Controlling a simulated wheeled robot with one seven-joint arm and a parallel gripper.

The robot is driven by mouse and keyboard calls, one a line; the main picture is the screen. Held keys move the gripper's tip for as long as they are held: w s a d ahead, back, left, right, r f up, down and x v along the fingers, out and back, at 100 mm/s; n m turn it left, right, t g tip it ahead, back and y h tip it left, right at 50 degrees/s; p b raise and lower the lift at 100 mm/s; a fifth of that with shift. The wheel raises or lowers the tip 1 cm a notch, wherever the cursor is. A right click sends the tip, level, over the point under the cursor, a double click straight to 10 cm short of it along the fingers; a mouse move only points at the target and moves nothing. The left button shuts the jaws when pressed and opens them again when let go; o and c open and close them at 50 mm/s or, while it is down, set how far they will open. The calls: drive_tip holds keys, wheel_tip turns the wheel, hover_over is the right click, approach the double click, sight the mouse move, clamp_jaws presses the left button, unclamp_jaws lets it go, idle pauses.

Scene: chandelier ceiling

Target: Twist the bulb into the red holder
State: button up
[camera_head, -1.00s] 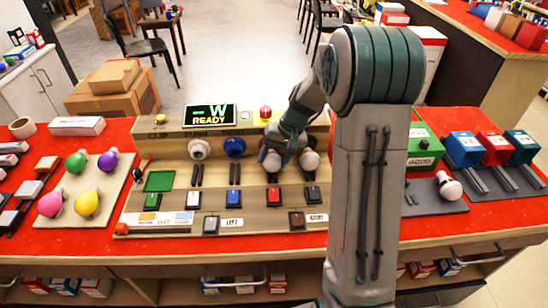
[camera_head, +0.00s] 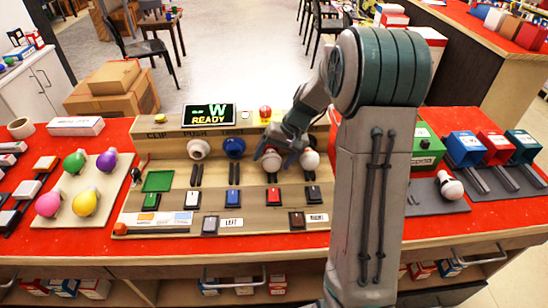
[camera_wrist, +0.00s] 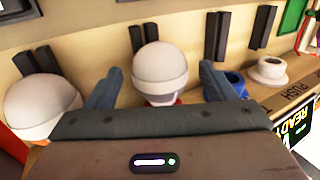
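A white bulb (camera_head: 271,160) sits at the red holder, the third socket from the left on the wooden panel. In the wrist view this bulb (camera_wrist: 160,68) is upright between my fingers, and a sliver of the red holder (camera_wrist: 177,99) shows beneath it. My gripper (camera_wrist: 160,84) is open, with a visible gap on each side of the bulb. In the head view my gripper (camera_head: 276,153) is over the bulb and partly covers it. How far the bulb is seated is hidden.
Another white bulb (camera_head: 309,160) stands close on the right. A blue holder (camera_head: 234,147) and a white holder (camera_head: 198,149) on the left are empty. A display (camera_head: 208,115) reads W READY. Colored bulbs lie on a board (camera_head: 64,220) at far left.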

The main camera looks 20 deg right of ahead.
drive_tip(key=shift+r, duration=0.1)
drive_tip(key=v, duration=1.4)
drive_tip(key=s+a+n+t+h+p, duration=0.1)
drive_tip(key=s+a+h, duration=0.1)
drive_tip(key=s, duration=0.9)
drive_tip(key=s+a+n+h+p, duration=0.1)
drive_tip(key=s+a+h, duration=0.2)
drive_tip(key=s, duration=0.9)
drive_tip(key=shift+s+a+t, duration=0.2)
drive_tip(key=shift+a+t, duration=0.2)
drive_tip(key=shift+a, duration=0.8)
